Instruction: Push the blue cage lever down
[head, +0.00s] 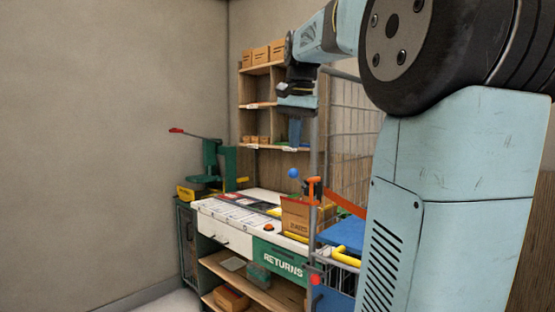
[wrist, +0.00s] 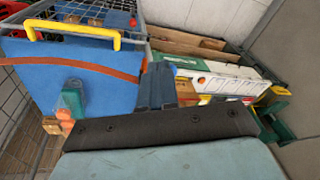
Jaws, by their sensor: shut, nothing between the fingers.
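My gripper (head: 295,139) points down above the right part of the workbench, its blue fingers together and empty. It also shows in the wrist view (wrist: 162,84). A blue cage (head: 338,236) with yellow handles stands at the bench's right end, partly hidden by my arm. An orange bar (head: 345,203) and an upright orange piece (head: 313,190) are on the cage side. A small blue ball (head: 293,173) is below my fingertips, apart from them. Which of these is the lever I cannot tell for sure. The wrist view shows the cage's blue panel (wrist: 85,66) left of my fingers.
The workbench (head: 222,237) with a green RETURNS panel holds papers and a cardboard box (head: 297,215). A green press (head: 212,165) with a red-tipped handle is at its left end. A wooden shelf (head: 240,120) with boxes stands behind. Wire mesh (head: 350,120) rises at the right.

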